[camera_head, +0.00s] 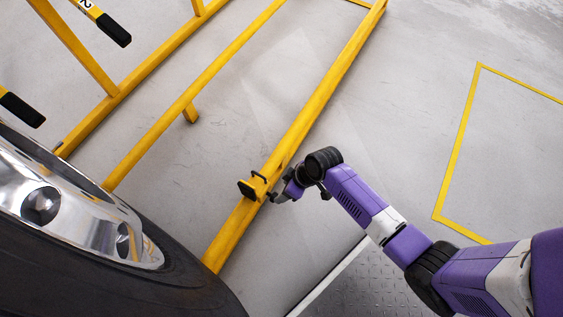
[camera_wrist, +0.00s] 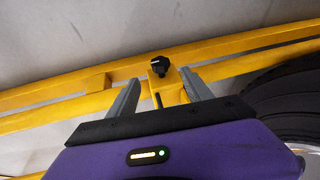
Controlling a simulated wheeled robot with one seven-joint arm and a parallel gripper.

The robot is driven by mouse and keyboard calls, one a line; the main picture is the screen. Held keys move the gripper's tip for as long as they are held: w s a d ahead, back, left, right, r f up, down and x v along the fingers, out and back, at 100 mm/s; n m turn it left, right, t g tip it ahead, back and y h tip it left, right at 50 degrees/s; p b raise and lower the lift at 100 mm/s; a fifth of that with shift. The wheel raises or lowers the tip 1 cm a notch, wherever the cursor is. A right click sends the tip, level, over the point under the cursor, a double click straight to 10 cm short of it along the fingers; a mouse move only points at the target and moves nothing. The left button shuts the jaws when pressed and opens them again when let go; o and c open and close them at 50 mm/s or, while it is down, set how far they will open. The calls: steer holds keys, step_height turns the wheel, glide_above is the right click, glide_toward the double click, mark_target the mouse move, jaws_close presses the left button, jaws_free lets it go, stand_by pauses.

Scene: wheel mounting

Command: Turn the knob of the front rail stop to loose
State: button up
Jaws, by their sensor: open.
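The front rail stop (camera_head: 257,185) is a yellow block with a black pad, sitting on the yellow rail (camera_head: 315,102) near the middle of the head view. In the wrist view its black knob (camera_wrist: 160,66) sticks up from the yellow stop body (camera_wrist: 168,87), with a light mark on its face. My gripper (camera_head: 275,198) is beside the stop on its right in the head view. In the wrist view my gripper (camera_wrist: 164,88) has its two grey fingers apart, one to each side of the stop, with the knob seen beyond and between the tips. Whether they touch anything is unclear.
A large wheel with black tyre (camera_head: 150,285) and chrome rim fills the lower left; its tyre also shows at right in the wrist view (camera_wrist: 285,100). More yellow frame bars (camera_head: 150,62) run on the left.

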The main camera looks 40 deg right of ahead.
mark_target(275, 195)
steer(key=shift+n, duration=0.6)
steer(key=b+x, duration=0.4)
steer(key=x, duration=0.4)
steer(key=shift+w+a, duration=0.1)
steer(key=shift+r, duration=0.1)
jaws_close()
